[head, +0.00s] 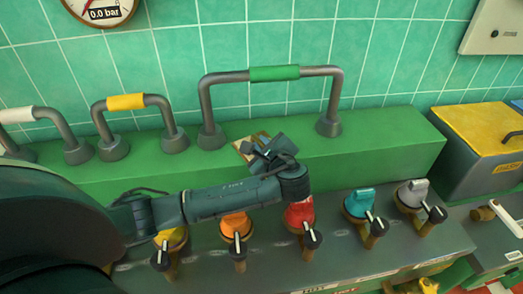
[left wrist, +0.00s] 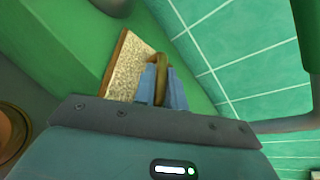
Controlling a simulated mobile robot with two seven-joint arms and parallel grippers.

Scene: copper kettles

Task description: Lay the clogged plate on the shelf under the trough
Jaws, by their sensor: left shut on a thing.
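The clogged plate (head: 242,146) is a small tan, speckled plate with a brown edge, at the green ledge behind the taps, partly hidden by my left gripper in the head view. In the left wrist view the plate (left wrist: 130,66) has a speckled face and a brass-coloured handle (left wrist: 160,72) . My left gripper (head: 263,152) is shut on that handle, its blue fingers (left wrist: 161,88) either side of it. I cannot tell whether the plate touches the ledge. My right gripper is not in view. I cannot make out the shelf under the trough clearly.
A green ledge (head: 390,145) carries grey pipe loops with white, yellow and green (head: 274,73) sleeves. Several coloured taps, one red (head: 299,213), stand on a grey counter (head: 340,262) in front. A yellow-lidded box (head: 484,128) stands at right. A gauge (head: 101,8) hangs on the tiled wall.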

